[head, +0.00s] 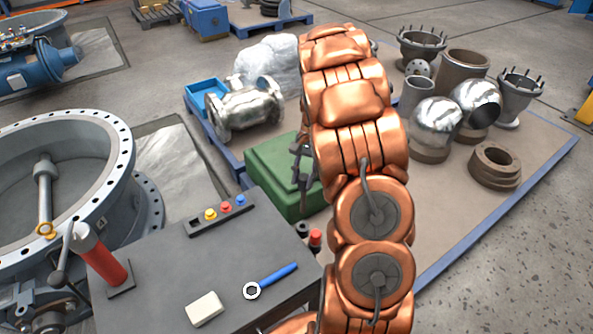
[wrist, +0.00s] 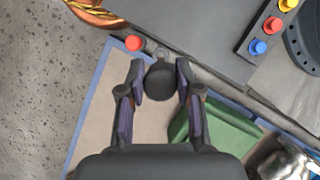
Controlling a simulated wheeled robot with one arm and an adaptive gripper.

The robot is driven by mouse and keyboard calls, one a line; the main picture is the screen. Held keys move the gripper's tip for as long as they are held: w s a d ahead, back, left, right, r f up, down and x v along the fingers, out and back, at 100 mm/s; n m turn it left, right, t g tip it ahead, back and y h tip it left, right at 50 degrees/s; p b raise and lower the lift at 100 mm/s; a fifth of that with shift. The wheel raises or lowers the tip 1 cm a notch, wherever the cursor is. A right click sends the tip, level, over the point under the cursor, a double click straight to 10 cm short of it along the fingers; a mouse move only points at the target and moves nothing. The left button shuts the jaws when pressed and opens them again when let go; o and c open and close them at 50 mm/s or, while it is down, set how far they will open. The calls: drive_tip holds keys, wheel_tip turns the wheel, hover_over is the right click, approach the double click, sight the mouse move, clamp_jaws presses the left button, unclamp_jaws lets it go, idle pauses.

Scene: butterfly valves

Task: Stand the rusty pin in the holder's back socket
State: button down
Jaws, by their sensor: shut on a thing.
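My gripper (wrist: 160,75) shows in the wrist view with its two dark fingers on either side of a dark, round-ended thing (wrist: 161,88), seen nearly end-on. No rust colour shows on it, so I cannot tell by sight that it is the rusty pin. In the head view my gripper (head: 300,165) is partly hidden behind my copper arm, above the green box and beyond the table. A black strip (head: 220,217) on the table carries yellow, red and blue caps. I cannot tell whether it is the holder.
A blue-handled ring tool (head: 272,279), a white block (head: 204,309) and a red cylinder (head: 103,257) occupy the table (head: 170,268). The green box (head: 275,178) stands beyond.

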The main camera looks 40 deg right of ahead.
drive_tip(key=b, duration=0.1)
hover_over(303, 212)
drive_tip(key=shift+w+d+f, duration=0.1)
drive_tip(key=shift+w+f, duration=0.05)
drive_tip(key=shift+f, duration=1.3)
drive_tip(key=shift+w+d+f, duration=0.1)
drive_tip(key=shift+f, duration=1.3)
drive_tip(key=shift+s+a+f+b, duration=0.1)
drive_tip(key=shift+a+b, duration=0.1)
drive_tip(key=shift+b, duration=0.2)
drive_tip(key=shift+f+b, duration=1.7)
drive_tip(key=shift+f, duration=3.65)
